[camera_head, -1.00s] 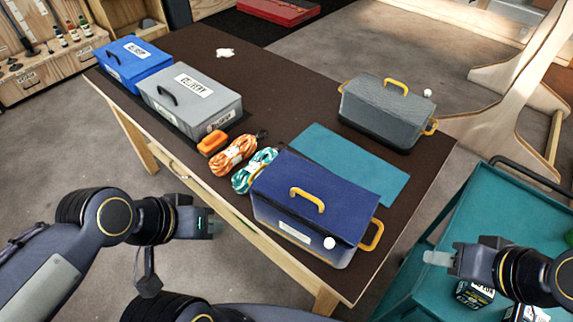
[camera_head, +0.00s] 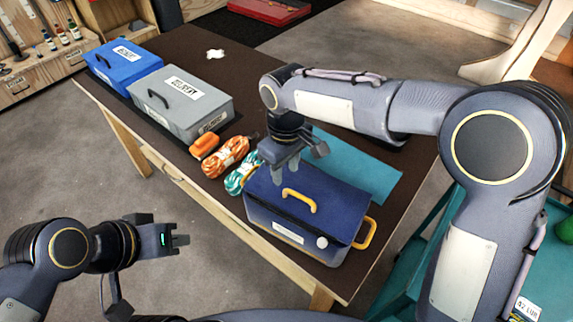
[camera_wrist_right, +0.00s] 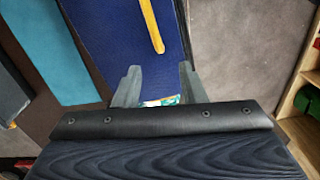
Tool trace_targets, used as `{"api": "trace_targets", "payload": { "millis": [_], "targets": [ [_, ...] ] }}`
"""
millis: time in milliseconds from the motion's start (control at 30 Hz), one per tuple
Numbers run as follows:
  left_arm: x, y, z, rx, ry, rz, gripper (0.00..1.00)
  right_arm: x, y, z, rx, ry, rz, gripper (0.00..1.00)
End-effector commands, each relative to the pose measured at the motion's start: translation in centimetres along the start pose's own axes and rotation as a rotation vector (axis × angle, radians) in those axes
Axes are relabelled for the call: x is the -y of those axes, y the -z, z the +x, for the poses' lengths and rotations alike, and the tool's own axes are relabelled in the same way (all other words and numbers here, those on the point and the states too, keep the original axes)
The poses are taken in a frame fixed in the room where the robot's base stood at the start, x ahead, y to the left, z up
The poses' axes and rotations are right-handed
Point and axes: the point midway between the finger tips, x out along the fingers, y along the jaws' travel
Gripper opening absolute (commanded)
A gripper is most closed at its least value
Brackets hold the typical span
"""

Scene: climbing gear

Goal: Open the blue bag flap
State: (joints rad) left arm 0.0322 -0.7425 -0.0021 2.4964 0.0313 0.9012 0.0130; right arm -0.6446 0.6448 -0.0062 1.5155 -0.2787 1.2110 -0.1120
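The blue bag (camera_head: 270,222) sits at the near end of the brown table, its flap (camera_head: 335,203) lying shut over the top. The flap has a yellow handle (camera_head: 299,199), and a white knob (camera_head: 322,242) is at its front edge. My right gripper (camera_head: 286,172) points down, open and empty, above the bag's back left part. In the right wrist view its fingers (camera_wrist_right: 160,72) are spread, with the blue flap (camera_wrist_right: 115,35) and yellow handle (camera_wrist_right: 151,25) beyond. My left gripper (camera_head: 182,240) is left of the table, holding nothing visible; its opening is unclear.
A teal mat (camera_head: 365,165) lies behind the bag. Orange (camera_head: 225,157) and teal (camera_head: 236,181) rope coils and an orange item (camera_head: 204,145) lie to the left. Grey (camera_head: 190,98) and blue (camera_head: 122,62) cases stand further left.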

Motion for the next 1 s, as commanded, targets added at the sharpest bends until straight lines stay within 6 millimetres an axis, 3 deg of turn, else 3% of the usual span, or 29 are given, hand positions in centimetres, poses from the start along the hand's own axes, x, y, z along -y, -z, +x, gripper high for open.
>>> {"api": "trace_targets", "payload": {
  "millis": [500,867,1000],
  "targets": [
    [-0.3,0.4,-0.8,0.000,0.000,0.000,0.00,0.0,-0.1,6.8,0.003,0.002,0.001,0.37],
    [-0.3,0.4,-0.8,0.000,0.000,0.000,0.00,0.0,-0.1,7.5,0.001,0.001,0.002,0.37],
    [-0.3,0.4,-0.8,0.000,0.000,0.000,0.00,0.0,-0.1,7.4,0.001,0.001,0.002,0.22]
  ]
}}
